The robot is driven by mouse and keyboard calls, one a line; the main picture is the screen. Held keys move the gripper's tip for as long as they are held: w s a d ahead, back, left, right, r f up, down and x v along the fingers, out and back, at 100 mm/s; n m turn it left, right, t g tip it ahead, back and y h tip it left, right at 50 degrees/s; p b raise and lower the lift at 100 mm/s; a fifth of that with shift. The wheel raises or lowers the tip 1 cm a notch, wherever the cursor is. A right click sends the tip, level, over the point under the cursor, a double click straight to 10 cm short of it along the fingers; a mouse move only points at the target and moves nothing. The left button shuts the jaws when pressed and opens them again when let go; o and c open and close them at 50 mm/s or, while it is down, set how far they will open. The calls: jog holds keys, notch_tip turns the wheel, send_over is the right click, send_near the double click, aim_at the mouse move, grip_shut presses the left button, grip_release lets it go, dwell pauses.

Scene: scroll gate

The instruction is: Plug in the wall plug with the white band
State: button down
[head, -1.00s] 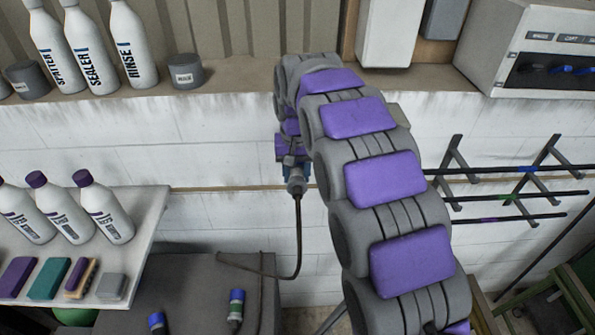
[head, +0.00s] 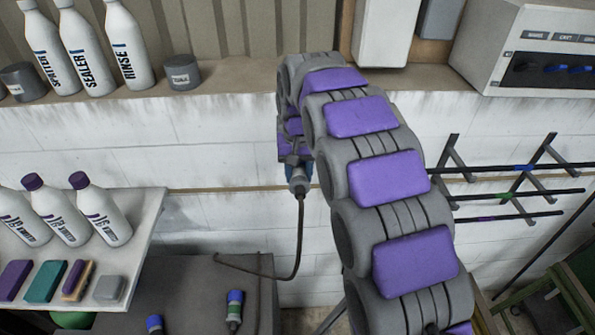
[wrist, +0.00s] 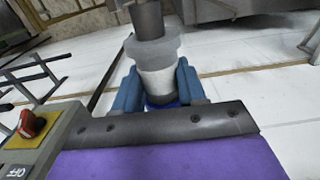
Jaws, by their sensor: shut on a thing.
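My gripper (head: 297,170) is in front of the white wall, left of my arm in the head view. In the wrist view its two blue fingers (wrist: 158,88) are shut on a grey plug with a white band (wrist: 158,82). The grey plug body (head: 298,186) also shows in the head view, with its black cable (head: 300,240) hanging down and curving left to a dark box. The white band is hidden in the head view. No socket can be made out at the plug.
Two other blue-ended plugs, one (head: 234,310) with a green band and one (head: 155,324), are at the dark box (head: 200,280). A shelf (head: 150,215) with bottles stands left. A red rotary switch (wrist: 30,122) on a grey box is close at left in the wrist view. Wall racks (head: 515,190) stand right.

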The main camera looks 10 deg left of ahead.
jog(key=shift+w+d+r, duration=0.1)
jog(key=shift+w+d, duration=0.05)
jog(key=shift+d, duration=0.15)
jog(key=shift+w+a, duration=0.15)
jog(key=shift+a, duration=0.05)
jog(key=shift+w+r, duration=0.1)
jog(key=shift+r, duration=0.1)
dwell(1.0)
jog(key=shift+s+f, duration=0.25)
dwell(0.4)
jog(key=shift+s+d, duration=0.1)
jog(key=shift+s, duration=0.05)
jog(key=shift+s+a, duration=0.1)
jog(key=shift+a, duration=0.25)
dwell(0.7)
jog(key=shift+c, duration=2.4)
grip_release()
